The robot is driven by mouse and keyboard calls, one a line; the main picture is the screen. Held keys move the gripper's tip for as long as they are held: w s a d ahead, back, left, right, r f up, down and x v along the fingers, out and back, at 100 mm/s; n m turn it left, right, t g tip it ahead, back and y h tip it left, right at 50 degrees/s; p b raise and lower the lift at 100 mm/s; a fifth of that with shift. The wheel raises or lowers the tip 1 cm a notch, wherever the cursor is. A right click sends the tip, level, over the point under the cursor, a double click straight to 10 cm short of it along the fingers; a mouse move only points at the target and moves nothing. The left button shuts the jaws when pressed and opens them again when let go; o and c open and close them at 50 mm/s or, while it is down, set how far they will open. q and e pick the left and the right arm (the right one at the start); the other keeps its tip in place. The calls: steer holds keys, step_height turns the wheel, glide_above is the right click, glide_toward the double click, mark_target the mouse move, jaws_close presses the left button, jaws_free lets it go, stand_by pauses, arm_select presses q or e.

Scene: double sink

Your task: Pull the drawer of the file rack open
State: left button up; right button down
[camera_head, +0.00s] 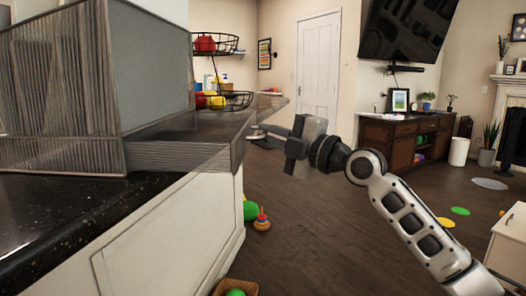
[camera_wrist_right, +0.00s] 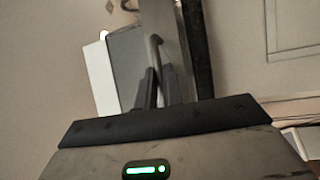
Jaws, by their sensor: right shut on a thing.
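The file rack (camera_head: 60,95) is a grey wood-grain box on the dark counter at the left of the head view. Its drawer (camera_head: 180,157) stands out from the rack's lower part toward the right, its open top showing. My right gripper (camera_head: 264,131) is at the drawer's outer end, with its arm coming in from the right. In the right wrist view its two dark fingers (camera_wrist_right: 157,88) are close together on a thin curved bar, the drawer's handle (camera_wrist_right: 154,45). The exact contact is partly hidden by the fingers. My left gripper is not in view.
The black speckled counter (camera_head: 50,225) runs along the left above white cabinets (camera_head: 170,245). A wire basket stand (camera_head: 225,100) with red and yellow items stands behind the drawer. Toys (camera_head: 261,220) lie on the floor by the cabinet. The wooden floor (camera_head: 320,240) beyond is mostly clear.

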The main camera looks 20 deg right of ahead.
steer(key=shift+d, duration=0.2)
steer(key=c, duration=1.8)
jaws_free()
steer(key=shift+s, duration=0.1)
